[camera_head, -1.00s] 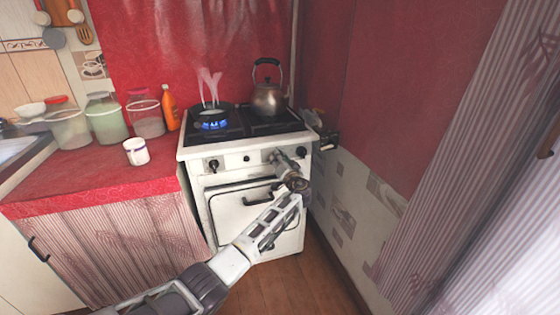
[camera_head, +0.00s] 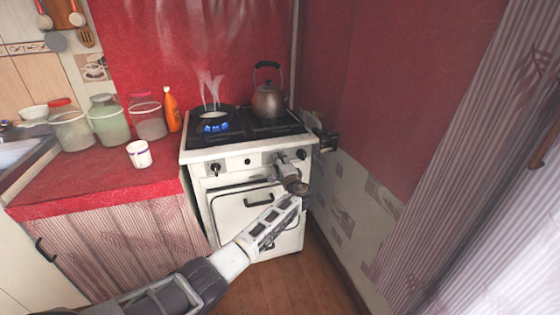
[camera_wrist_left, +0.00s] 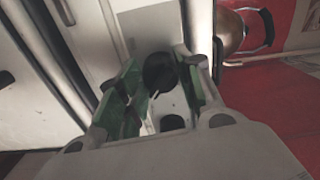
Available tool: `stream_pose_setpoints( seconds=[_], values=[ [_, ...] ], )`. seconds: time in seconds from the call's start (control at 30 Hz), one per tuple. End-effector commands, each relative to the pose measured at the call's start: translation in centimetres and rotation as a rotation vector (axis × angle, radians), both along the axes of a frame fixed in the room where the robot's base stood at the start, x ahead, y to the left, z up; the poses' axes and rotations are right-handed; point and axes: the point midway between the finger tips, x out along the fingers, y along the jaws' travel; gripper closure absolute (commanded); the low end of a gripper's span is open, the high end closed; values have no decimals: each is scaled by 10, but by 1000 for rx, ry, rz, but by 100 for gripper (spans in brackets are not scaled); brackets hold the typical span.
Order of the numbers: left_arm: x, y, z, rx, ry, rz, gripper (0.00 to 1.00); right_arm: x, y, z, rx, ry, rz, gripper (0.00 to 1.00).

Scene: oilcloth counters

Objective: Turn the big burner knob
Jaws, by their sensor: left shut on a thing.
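The white stove (camera_head: 235,196) has a front panel with black knobs. My left gripper (camera_head: 280,160) reaches the right part of this panel and covers part of it. In the left wrist view, a round black knob (camera_wrist_left: 160,72) sits between the green-padded fingers of the gripper (camera_wrist_left: 157,85), which is shut on it. The knob's pointer direction is hard to read. A left knob (camera_head: 216,168) and a small middle knob (camera_head: 248,161) show free of the gripper, and another knob (camera_head: 301,154) shows just right of it. My right gripper is out of view.
A pan (camera_head: 213,118) steams over a lit blue flame at the left rear. A kettle (camera_head: 268,100) stands at the right rear. The oven handle (camera_head: 258,200) is below the panel. A red counter (camera_head: 90,180) with jars and a mug (camera_head: 139,154) is at left; a wall is close at right.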

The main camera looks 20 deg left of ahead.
Motion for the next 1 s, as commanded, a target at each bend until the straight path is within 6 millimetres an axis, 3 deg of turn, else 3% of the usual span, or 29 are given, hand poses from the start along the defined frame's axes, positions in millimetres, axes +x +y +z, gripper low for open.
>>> stream_pose_setpoints(
  seconds=[0.23,0.7,0.73,0.9,1.0],
  values=[
    [0,-1,0,77,53,-2,88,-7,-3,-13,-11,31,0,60],
    [0,-1,-1,94,65,-2,88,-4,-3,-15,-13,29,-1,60],
    [0,-1,-1,94,65,-2,63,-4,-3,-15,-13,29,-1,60],
    [0,-1,-1,93,64,-2,43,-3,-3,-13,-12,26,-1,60],
    [0,-1,0,93,64,-1,43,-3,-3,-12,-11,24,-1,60]
  ],
)
